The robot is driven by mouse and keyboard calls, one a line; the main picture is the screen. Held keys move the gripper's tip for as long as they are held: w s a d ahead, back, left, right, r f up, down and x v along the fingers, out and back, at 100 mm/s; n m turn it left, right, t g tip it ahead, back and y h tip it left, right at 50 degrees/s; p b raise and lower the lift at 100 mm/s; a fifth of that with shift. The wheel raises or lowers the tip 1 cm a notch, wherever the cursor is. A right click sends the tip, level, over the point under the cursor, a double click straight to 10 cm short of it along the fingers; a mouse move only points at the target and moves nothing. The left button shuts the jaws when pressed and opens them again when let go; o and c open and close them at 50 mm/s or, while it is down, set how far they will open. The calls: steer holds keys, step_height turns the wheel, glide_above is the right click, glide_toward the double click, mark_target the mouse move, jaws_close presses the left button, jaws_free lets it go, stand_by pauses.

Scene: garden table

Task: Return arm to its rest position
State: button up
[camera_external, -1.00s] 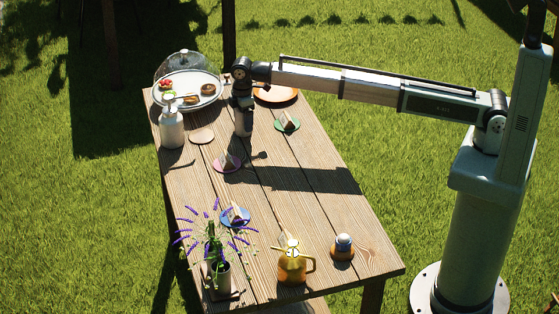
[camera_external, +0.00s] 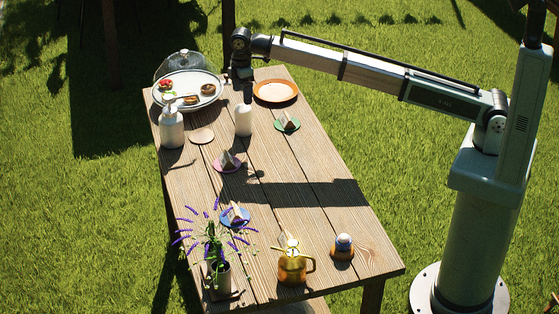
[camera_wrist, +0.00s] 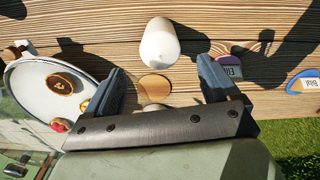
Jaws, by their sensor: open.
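My gripper (camera_wrist: 162,90) is open and empty, its two dark fingers spread apart in the wrist view. In the external view my gripper (camera_external: 246,97) hangs above the far half of the wooden table (camera_external: 290,225). A white cylinder (camera_external: 243,121) stands upright on the table below my gripper. The white cylinder also shows in the wrist view (camera_wrist: 159,45), apart from the fingers and beyond their tips. A round wooden disc (camera_wrist: 154,86) lies on the table and shows between the fingers.
A tray of food (camera_external: 190,88) with a glass dome (camera_external: 184,62) and a white dispenser bottle (camera_external: 171,127) stand left. An orange plate (camera_external: 276,91) lies behind right.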

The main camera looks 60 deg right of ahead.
steer(key=shift+r, duration=0.4)
